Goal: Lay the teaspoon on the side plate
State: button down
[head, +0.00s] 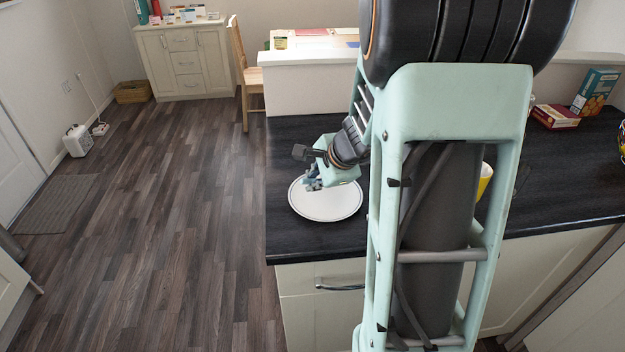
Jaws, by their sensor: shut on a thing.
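The side plate (325,207) is white with a thin dark ring near its rim. It lies on the dark worktop near the left end. My gripper (312,184) is over the far left part of the plate, pointing down, and hides some of it. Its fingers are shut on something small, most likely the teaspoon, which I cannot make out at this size. I cannot tell whether the held thing touches the plate.
My arm hides the middle of the worktop (565,165). A yellow cup (485,180) shows partly behind it. A red box (556,116) and a teal box (595,91) stand at the back right. A low wall (308,90) edges the worktop's far side.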

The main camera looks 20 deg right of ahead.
jog(key=shift+f+b, duration=0.35)
jog(key=shift+f, duration=0.1)
jog(key=c, duration=2)
grip_release()
jog(key=shift+o, duration=0.2)
jog(key=shift+r, duration=0.15)
jog(key=v, duration=0.7)
jog(key=shift+s, duration=0.2)
